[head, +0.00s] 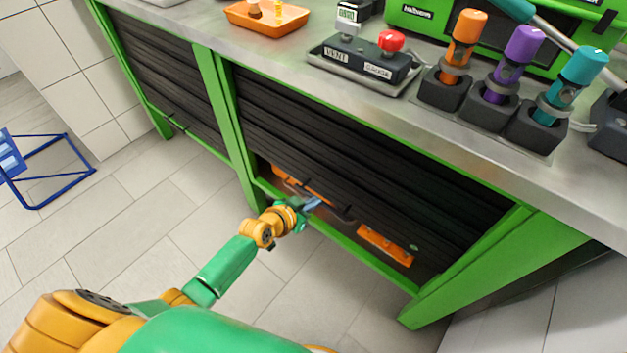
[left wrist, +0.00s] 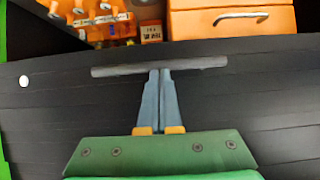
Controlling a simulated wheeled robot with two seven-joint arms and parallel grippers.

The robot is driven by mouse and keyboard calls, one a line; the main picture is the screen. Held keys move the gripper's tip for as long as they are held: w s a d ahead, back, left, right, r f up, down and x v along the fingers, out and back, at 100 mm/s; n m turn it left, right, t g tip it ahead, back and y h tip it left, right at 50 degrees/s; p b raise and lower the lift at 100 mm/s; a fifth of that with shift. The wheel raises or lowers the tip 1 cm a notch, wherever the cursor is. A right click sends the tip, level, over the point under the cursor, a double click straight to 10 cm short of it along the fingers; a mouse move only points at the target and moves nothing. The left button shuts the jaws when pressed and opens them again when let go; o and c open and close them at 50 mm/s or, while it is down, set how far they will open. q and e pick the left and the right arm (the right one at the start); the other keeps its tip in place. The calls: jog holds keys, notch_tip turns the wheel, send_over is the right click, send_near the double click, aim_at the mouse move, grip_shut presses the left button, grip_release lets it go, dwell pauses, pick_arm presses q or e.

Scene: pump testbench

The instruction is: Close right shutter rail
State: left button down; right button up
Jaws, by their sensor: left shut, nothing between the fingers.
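The right shutter (head: 350,150) is a black slatted panel in the right bay of the green bench. It is mostly down, with a gap along its bottom showing orange items inside. My left gripper (head: 313,203) is at the shutter's lower edge. In the left wrist view, the black slats (left wrist: 70,110) fill the middle, and a grey handle bar (left wrist: 110,70) runs across them. My left gripper's blue-grey fingers (left wrist: 160,72) are together, with nothing between them, and their tips are at the middle of the bar. Whether they touch it I cannot tell. My right gripper is not in view.
An orange drawer box (left wrist: 235,22) and orange parts stand inside the bay. A green bottom rail (head: 350,250) crosses below the gap. The left shutter (head: 165,75) is down. A blue metal frame (head: 50,170) stands on the open tiled floor at left.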

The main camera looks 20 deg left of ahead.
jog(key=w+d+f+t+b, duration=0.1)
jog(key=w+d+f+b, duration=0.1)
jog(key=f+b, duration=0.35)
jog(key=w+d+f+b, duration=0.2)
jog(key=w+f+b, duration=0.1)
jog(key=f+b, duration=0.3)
pick_arm(q)
notch_tip(320, 180, down, 17)
jog(key=b, duration=0.2)
jog(key=shift+f, duration=0.15)
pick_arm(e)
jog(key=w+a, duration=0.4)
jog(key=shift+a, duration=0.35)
pick_arm(q)
jog(key=shift+w, duration=0.15)
